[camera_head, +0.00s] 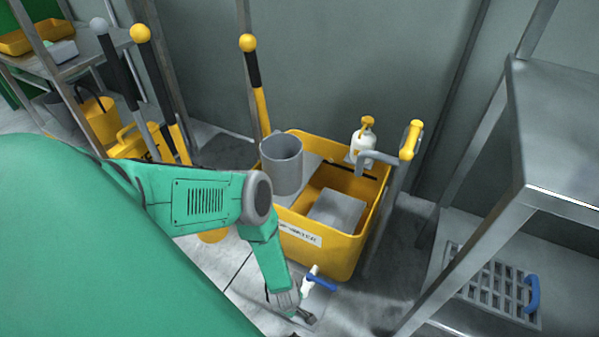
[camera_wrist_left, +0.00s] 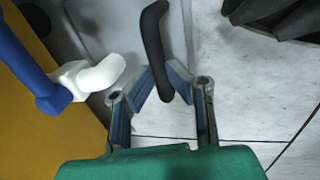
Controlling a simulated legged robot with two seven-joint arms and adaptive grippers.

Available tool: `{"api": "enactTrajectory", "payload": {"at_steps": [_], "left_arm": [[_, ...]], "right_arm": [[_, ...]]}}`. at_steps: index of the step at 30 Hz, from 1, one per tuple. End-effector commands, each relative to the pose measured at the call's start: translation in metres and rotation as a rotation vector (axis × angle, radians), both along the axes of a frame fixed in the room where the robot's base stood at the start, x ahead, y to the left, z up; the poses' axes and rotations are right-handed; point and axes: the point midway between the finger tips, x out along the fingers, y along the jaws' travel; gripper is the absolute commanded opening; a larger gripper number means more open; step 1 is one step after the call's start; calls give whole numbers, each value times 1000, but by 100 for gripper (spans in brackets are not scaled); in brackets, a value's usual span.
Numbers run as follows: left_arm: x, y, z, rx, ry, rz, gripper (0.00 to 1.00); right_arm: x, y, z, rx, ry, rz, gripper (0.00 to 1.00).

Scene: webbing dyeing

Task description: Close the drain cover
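My left gripper (camera_head: 293,303) reaches down to the floor beside the yellow tub. A white spout with a blue lever (camera_head: 318,281) is just above the gripper; in the wrist view the spout (camera_wrist_left: 97,73) lies left of the fingers. My right gripper is out of view.
The yellow tub (camera_head: 322,251) holds a grey cylinder (camera_head: 282,166) and a grey block. A metal table (camera_head: 560,140) stands at right, with a grey grate with a blue handle (camera_head: 495,285) on its lower shelf. A dark ribbed object (camera_wrist_left: 280,14) is at the wrist view's top right.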

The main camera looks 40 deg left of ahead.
Motion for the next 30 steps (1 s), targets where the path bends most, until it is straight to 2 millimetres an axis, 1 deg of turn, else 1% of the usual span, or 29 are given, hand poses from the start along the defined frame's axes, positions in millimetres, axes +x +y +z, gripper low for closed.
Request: {"api": "enactTrajectory", "payload": {"at_steps": [1,10,11,12,23,26,30], "left_arm": [[2,-1,-4,1,-4,-2,0],[2,-3,-2,10,-5,-4,0],[2,-4,-2,9,-5,-4,28],[2,-4,-2,8,-4,-5,34],[1,-1,2,13,-5,-2,34],[0,-1,9,13,-4,-1,34],[-3,-3,28,11,-3,0,34]], "right_arm": [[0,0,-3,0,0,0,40],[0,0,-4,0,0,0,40],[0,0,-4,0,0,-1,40],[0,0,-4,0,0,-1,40],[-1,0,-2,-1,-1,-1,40],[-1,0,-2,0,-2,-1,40],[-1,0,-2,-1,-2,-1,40]]}}
